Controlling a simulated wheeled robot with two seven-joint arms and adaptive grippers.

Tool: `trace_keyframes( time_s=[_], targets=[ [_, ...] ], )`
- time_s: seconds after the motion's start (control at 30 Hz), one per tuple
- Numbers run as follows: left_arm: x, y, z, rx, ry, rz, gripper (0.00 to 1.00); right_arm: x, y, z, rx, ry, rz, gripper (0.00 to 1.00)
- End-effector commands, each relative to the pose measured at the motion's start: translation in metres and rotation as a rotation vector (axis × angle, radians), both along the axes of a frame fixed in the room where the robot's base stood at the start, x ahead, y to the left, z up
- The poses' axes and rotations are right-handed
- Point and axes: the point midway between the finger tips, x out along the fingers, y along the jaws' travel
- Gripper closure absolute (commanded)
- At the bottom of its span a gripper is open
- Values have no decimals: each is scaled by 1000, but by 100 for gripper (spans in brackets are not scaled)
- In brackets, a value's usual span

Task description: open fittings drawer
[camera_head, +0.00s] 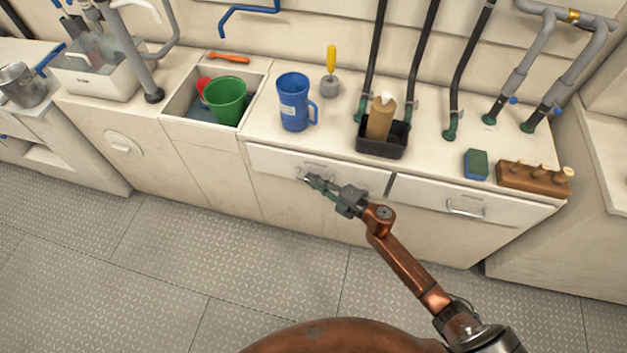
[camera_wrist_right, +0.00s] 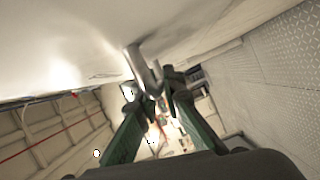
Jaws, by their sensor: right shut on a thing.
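A white counter has two drawer fronts below its top. The left drawer front (camera_head: 352,178) has a metal bar handle (camera_head: 303,168), and a dark gap shows at its right end. I cannot tell which drawer is the fittings drawer. My right gripper (camera_head: 309,179) reaches up to the left drawer and is shut on its handle. In the right wrist view, the metal handle (camera_wrist_right: 136,62) stands out from the pale front and runs between the green fingers (camera_wrist_right: 160,97). The right drawer front (camera_head: 480,205) also has a bar handle (camera_head: 465,208) and looks closed. My left gripper is out of view.
On the counter stand a blue mug (camera_head: 294,101), a black caddy (camera_head: 382,143) with a bottle, a sponge (camera_head: 475,163) and a wooden peg block (camera_head: 533,178). A sink (camera_head: 182,106) holding a green bucket (camera_head: 226,100) lies left. The patterned floor (camera_head: 150,260) before the counter is clear.

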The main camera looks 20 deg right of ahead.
Motion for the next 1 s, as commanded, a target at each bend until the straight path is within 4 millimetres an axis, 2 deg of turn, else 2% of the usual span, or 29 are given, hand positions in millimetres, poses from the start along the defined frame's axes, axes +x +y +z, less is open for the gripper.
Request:
trace_keyframes(
  time_s=[0.27, 0.43, 0.7, 1.0],
  targets=[
    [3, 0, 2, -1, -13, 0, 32, -5, 3, 0, -1, 1, -1, 100],
    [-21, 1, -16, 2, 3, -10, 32, -23, 14, 2, 1, 1, -1, 100],
    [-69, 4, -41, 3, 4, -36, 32, -78, 51, 4, 4, 3, -2, 100],
    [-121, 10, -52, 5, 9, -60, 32, -145, 97, 3, 4, 2, -3, 100]
  ],
)
